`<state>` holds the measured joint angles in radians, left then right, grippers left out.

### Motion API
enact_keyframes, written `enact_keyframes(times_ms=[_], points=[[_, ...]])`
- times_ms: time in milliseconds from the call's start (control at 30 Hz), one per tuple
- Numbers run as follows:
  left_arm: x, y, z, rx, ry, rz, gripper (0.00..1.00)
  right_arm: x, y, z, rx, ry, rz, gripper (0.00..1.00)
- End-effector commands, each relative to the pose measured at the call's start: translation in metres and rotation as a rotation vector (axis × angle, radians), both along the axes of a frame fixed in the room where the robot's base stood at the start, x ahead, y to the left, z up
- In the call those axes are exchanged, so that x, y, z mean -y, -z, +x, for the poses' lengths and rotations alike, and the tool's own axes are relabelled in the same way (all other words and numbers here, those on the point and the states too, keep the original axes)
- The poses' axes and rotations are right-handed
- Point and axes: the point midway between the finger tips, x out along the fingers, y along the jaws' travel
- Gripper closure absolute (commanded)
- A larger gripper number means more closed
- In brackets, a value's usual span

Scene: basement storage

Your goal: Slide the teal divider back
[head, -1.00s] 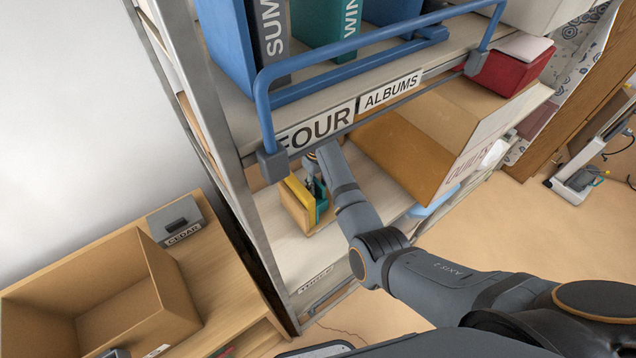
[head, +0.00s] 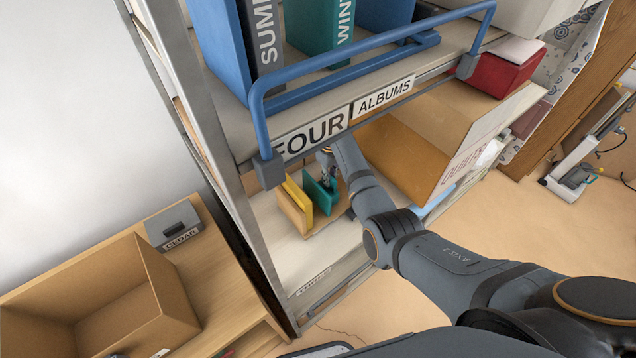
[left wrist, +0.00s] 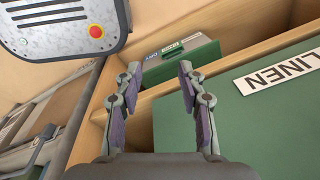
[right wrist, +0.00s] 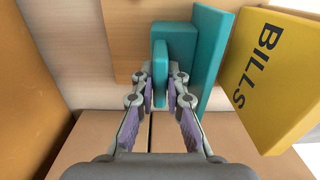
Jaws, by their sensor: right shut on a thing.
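My right gripper (right wrist: 161,88) is shut on this tab; in the head view the gripper (head: 327,170) is partly hidden under the upper shelf. The yellow piece (right wrist: 272,75) reads BILLS. My left gripper (left wrist: 159,72) is open and empty above a box interior.
The upper shelf with a blue rail (head: 350,45) and FOUR sign (head: 312,130) hangs over the holder. A cardboard box (head: 410,150) stands to the right. In the left wrist view, a green LINEN box (left wrist: 255,115) lies below.

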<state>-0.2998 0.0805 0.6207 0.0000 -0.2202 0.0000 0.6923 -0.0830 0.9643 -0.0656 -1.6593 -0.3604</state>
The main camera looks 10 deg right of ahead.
Motion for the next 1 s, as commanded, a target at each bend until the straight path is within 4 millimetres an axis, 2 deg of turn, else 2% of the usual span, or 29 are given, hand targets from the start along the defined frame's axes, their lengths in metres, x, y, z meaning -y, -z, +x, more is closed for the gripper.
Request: enact_keyframes(times_ms=[100,367,400,567,867,1000], points=[[0.0,0.0,0.0,0.0,0.0,0.0,0.6,0.01,-0.001,0.005,0.002,0.002,0.0,1.0],[0.0,0.0,0.0,0.0,0.0,0.0,0.6,0.01,0.0,0.005,0.002,0.001,0.002,1.0],[0.0,0.0,0.0,0.0,0.0,0.0,0.6,0.01,0.0,0.005,0.002,0.001,0.002,0.86],[0.0,0.0,0.0,0.0,0.0,0.0,0.6,0.01,0.0,0.005,0.001,0.001,0.002,0.64],[-0.001,0.0,-0.002,-0.002,0.0,0.001,0.6,0.01,-0.001,0.005,0.001,0.001,0.002,0.64],[-0.001,0.0,-0.002,-0.002,0.0,0.0,0.6,0.01,-0.018,0.006,0.005,0.001,0.002,0.64]])
